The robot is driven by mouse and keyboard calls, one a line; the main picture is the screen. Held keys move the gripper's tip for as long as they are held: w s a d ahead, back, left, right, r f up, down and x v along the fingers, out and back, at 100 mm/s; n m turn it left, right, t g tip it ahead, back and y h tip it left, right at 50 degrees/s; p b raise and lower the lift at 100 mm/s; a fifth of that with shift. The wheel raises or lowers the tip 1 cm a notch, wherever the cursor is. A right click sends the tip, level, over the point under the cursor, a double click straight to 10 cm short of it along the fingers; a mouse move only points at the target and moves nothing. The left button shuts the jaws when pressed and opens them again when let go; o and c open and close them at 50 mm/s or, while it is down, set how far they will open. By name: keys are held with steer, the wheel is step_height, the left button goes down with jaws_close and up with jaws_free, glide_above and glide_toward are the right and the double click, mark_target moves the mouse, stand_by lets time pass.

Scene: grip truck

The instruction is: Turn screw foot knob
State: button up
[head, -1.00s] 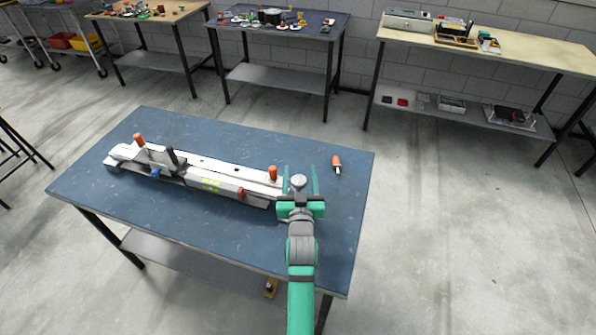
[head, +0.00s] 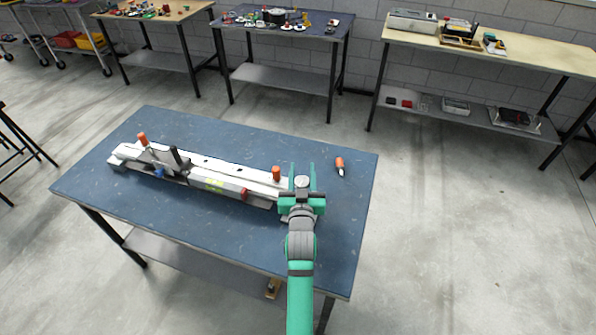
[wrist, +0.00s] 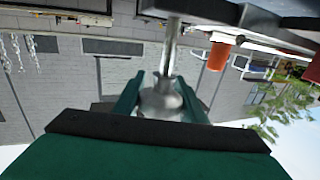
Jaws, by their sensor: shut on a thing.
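The long grey and white grip truck (head: 215,178) lies on the blue table. Its silver screw foot knob (head: 302,182) is at the right end. My green gripper (head: 302,166) points away across the table, with one finger on each side of the knob, shut on it. In the wrist view, which looks upside down, the rounded metal knob (wrist: 160,101) sits on a thin shaft between the two green fingers. The contact points are partly hidden by the gripper body.
An orange-handled tool (head: 340,166) lies loose on the blue table (head: 335,220), right of the gripper. Orange handles (head: 276,174) stand up from the truck. Other benches with items stand along the back wall. The floor at right is open.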

steer(key=shift+s+d+f+m+h, duration=0.15)
steer(key=shift+m+h, duration=0.15)
steer(key=shift+h, duration=0.15)
steer(key=shift+s+d+f+m+h, duration=0.1)
steer(key=shift+m+h, duration=0.2)
steer(key=shift+h, duration=0.15)
steer(key=shift+w+a, duration=0.1)
steer(key=shift+w, duration=0.1)
steer(key=shift+a, duration=0.25)
steer(key=shift+d, duration=0.1)
steer(key=o, duration=0.9)
steer(key=shift+o, duration=0.5)
steer(key=shift+s+d+r, duration=0.1)
steer(key=shift+d+r, duration=0.05)
steer(key=shift+d, duration=0.05)
